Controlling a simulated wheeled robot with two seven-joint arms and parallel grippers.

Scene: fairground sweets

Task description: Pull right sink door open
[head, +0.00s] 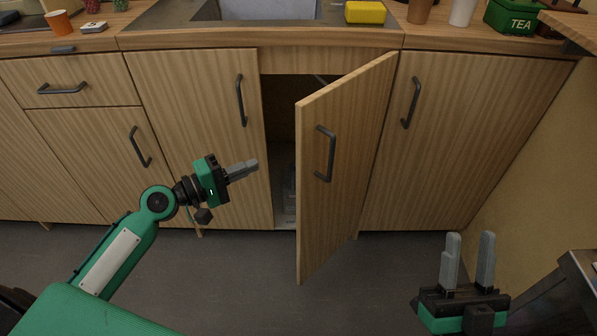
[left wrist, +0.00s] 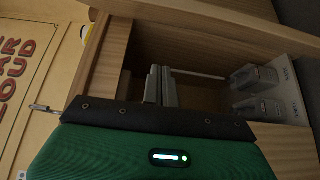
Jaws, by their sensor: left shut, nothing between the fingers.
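The right sink door (head: 345,170) stands partly open, swung out from its right side, with its dark bar handle (head: 325,153) on the outer face. The left sink door (head: 195,130) is closed. My left gripper (head: 256,165) is shut and empty, to the left of the open door's free edge, its fingers pointing right toward the opening. In the left wrist view its fingers (left wrist: 160,86) show side by side before the dark cabinet inside (left wrist: 205,45). My right gripper (head: 469,260) is open and empty at the lower right, away from the door.
Pale items (left wrist: 265,90) stand inside the cabinet. The sink (head: 268,10), a yellow sponge (head: 366,12) and a green tea box (head: 515,17) are on the counter above. A closed cabinet door (head: 440,140) is at the right. The floor (head: 230,280) in front is clear.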

